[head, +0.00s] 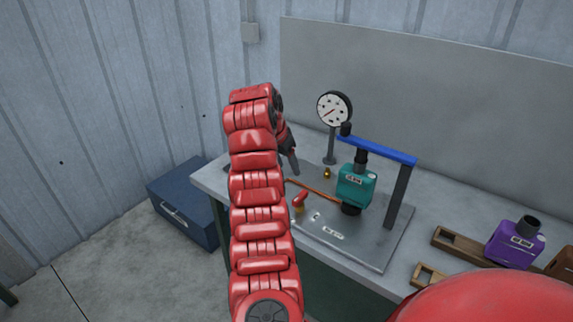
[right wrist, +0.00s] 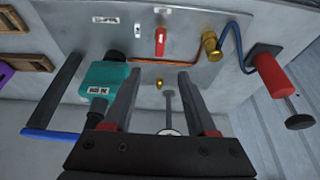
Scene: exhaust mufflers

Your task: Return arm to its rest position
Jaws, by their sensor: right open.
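My right arm rises through the middle of the head view, and its gripper (head: 290,160) is over the left part of the workbench, partly hidden behind the arm. In the right wrist view the right gripper's two fingers (right wrist: 158,73) are spread apart with nothing held between them. A teal muffler (head: 355,187) stands on the grey metal test plate (head: 375,248), under a blue clamp bar (head: 378,150). It also shows in the right wrist view (right wrist: 105,76), to the left of the fingers and apart from them. My left gripper is not in view.
A dial gauge (head: 334,108) stands on a post behind the plate. A red-handled valve (head: 300,198) is close to my arm. A red cylinder (right wrist: 274,76) has a blue hose beside it. A purple muffler (head: 516,244) is at the right. A blue toolbox (head: 186,198) lies on the floor.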

